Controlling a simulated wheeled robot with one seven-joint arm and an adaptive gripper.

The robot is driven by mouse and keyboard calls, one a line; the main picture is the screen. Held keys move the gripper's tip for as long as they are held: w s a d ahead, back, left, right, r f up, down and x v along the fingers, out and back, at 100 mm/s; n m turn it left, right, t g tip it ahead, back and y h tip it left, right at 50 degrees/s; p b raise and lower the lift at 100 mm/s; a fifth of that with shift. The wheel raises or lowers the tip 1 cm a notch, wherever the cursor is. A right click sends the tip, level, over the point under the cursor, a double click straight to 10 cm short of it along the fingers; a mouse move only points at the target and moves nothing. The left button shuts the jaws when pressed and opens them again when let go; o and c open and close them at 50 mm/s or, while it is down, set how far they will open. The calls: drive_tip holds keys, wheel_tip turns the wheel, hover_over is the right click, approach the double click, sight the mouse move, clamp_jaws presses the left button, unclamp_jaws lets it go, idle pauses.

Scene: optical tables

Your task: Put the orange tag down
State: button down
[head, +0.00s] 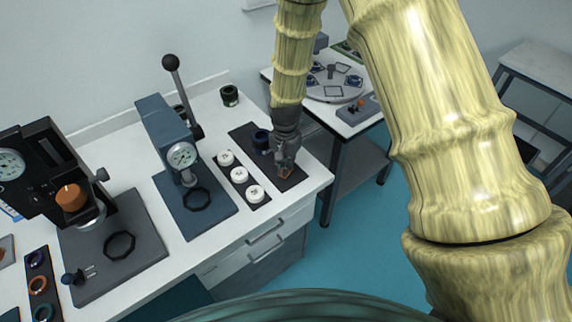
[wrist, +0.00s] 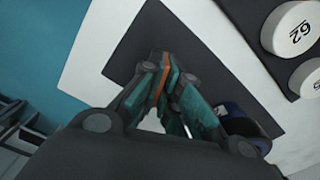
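My gripper (head: 284,165) is over the dark mat (head: 292,183) at the right end of the white bench. The orange tag (head: 287,173) shows as a small orange patch at the fingertips. In the wrist view, my gripper (wrist: 163,70) has its teal-padded fingers closed at the tips on the thin orange tag (wrist: 165,66), seen edge-on. The dark mat (wrist: 205,55) lies behind the tips. I cannot tell whether the tag touches the mat. Most of the tag is hidden between the fingers.
A dark blue cup-like item (head: 261,139) stands on the mat, close left of my gripper; it is at right in the wrist view (wrist: 240,124). Several white numbered discs (head: 239,174) sit on a dark strip further left. A blue lever press (head: 170,145) stands beyond them.

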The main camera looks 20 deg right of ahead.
drive_tip(key=c, duration=1.6)
unclamp_jaws()
drive_tip(key=shift+f, duration=0.1)
drive_tip(key=shift+c, duration=0.2)
drive_tip(key=shift+r, duration=0.25)
wheel_tip(320, 180, up, 12)
drive_tip(key=b, duration=0.3)
drive_tip(key=shift+f, duration=0.1)
